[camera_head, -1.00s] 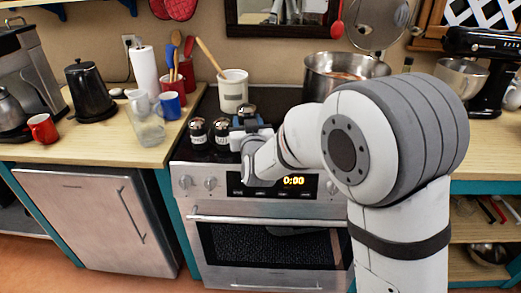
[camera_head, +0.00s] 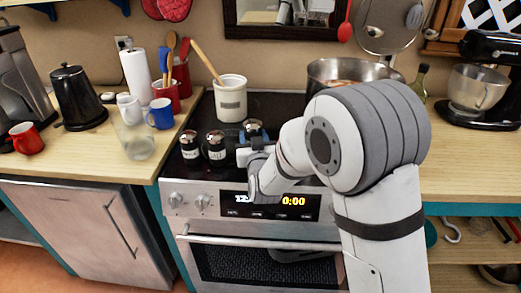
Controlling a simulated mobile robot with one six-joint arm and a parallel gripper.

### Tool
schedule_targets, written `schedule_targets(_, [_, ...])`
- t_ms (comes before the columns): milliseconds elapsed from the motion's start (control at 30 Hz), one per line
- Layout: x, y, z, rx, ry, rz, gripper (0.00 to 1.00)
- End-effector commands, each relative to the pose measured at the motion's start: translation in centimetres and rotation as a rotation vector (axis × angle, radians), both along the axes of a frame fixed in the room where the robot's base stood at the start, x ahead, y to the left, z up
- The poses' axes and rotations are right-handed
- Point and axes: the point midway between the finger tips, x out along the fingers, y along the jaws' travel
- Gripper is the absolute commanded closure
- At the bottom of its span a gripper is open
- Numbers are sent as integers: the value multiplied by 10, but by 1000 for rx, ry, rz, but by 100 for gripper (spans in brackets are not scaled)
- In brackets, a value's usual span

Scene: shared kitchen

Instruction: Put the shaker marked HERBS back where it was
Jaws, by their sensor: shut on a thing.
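My gripper (camera_head: 254,141) is over the front left part of the black cooktop (camera_head: 284,103), shut on a shaker (camera_head: 253,126) with a shiny metal cap. The gripper covers most of this shaker, so its label does not show, and I cannot tell whether its base touches the cooktop. Two similar dark shakers with metal caps stand upright to the left of my gripper, near the cooktop's left front edge. The left shaker (camera_head: 190,150) has a label too small to read surely. The right shaker (camera_head: 216,150) has a label that seems to read SALT.
A white crock (camera_head: 230,100) with a wooden spoon stands behind the shakers. A large steel pot (camera_head: 350,76) is at the back right of the cooktop, behind my arm. Mugs and a clear pitcher (camera_head: 133,138) stand on the left counter. The right counter's front (camera_head: 470,175) is clear.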

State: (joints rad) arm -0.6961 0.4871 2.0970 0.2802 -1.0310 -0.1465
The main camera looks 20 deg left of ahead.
Motion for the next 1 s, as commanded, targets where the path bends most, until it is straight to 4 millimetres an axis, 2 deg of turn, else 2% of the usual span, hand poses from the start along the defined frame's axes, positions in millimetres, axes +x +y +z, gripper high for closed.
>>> schedule_targets(267, [-4,5,-35,-1,2,10,86])
schedule_targets(667, [-5,6,-39,0,-1,12,86])
schedule_targets(700, [-5,6,-38,0,0,12,51])
schedule_targets(933, [-5,6,-38,0,0,12,32])
schedule_targets(1000, [-5,6,-38,0,0,12,31])
